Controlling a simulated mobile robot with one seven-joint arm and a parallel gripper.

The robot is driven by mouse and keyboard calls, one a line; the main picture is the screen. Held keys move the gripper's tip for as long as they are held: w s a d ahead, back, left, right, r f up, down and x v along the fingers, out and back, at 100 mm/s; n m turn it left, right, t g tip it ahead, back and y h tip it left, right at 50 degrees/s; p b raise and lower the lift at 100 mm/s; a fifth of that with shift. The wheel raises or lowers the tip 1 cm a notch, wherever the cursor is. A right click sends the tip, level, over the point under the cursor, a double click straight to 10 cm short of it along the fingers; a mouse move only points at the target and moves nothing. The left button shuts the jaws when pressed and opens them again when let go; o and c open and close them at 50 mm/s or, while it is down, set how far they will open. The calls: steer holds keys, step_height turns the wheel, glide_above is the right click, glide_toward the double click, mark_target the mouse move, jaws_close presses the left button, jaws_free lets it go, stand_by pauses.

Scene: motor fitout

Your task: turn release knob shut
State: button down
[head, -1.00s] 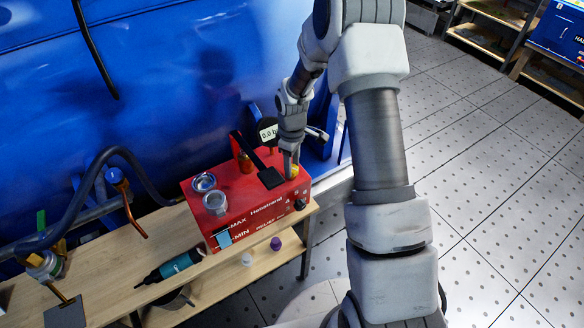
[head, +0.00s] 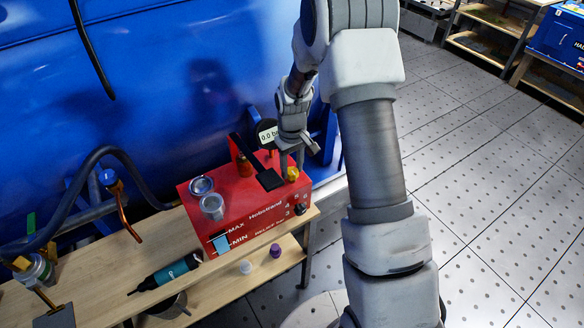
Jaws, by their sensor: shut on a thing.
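A red pump box (head: 232,208) with MAX and MIN marks stands on the wooden bench. How far the knob is turned cannot be told. A gauge (head: 267,134) behind the box reads 0.0. A black pump lever (head: 257,164) lies just left of my gripper. A black dial (head: 300,209) is on the front face.
A teal and black tool (head: 168,272) lies on the bench (head: 110,275). A purple cap (head: 275,251) and a white one are on the lower shelf. A blue wall rises close behind.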

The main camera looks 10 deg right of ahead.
mark_target(292, 171)
stand_by(0.3)
steer(key=shift+c, duration=1.9)
jaws_free()
step_height(292, 171, up, 18)
steer(key=shift+f, duration=0.25)
